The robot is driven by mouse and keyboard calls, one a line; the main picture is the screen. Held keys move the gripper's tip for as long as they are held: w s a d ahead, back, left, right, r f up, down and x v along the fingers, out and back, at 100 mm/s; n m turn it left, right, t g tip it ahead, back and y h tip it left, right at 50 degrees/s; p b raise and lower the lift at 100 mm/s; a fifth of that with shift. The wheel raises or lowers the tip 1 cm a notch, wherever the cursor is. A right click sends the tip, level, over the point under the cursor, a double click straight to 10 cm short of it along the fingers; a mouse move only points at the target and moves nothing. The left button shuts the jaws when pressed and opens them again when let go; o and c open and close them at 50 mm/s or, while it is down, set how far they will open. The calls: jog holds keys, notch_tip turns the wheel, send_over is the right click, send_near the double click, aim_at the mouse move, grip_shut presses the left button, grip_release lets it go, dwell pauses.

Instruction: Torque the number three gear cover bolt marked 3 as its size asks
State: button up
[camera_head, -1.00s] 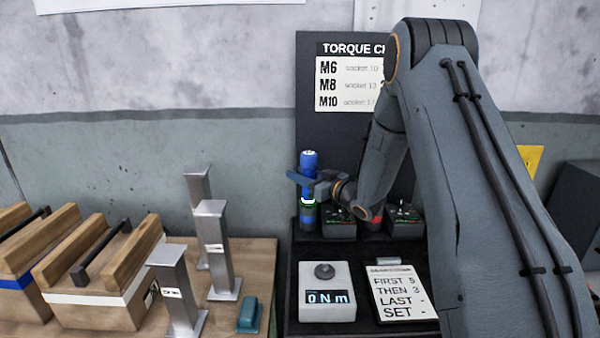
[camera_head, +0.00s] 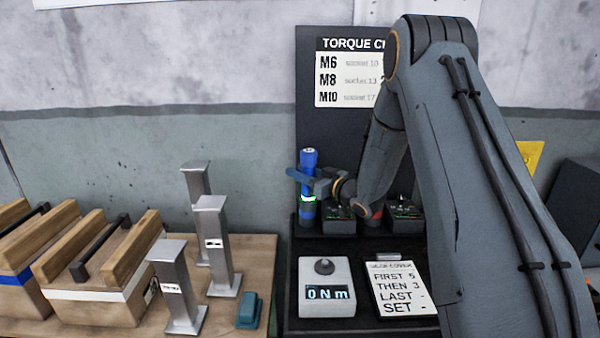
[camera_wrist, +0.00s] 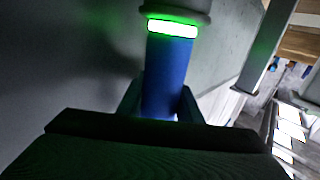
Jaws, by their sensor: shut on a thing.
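A blue tool (camera_head: 309,160) with a lit green ring stands upright at the left end of the rear rack, in front of the dark board. My gripper (camera_head: 309,178) is shut on its blue body. In the wrist view the blue tool (camera_wrist: 166,75) sits between my gripper's fingers (camera_wrist: 160,105), with the glowing ring and a grey end beyond. A grey controller (camera_head: 327,288) shows "0 N m". A card (camera_head: 400,290) reads "FIRST 5, THEN 3, LAST -, SET -". The torque chart (camera_head: 348,80) lists M6, M8 and M10 with sockets. I see no bolt marked 3.
Dark socket blocks (camera_head: 338,220) stand right of the blue tool. Metal posts (camera_head: 215,245) and a small teal block (camera_head: 249,311) stand on the wooden bench (camera_head: 258,262) at left, beside wooden carriers (camera_head: 95,275). My arm hides much of the right side.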

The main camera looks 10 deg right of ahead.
jog(key=o, duration=1.3)
jog(key=shift+f, duration=0.1)
jog(key=shift+s+d, duration=0.1)
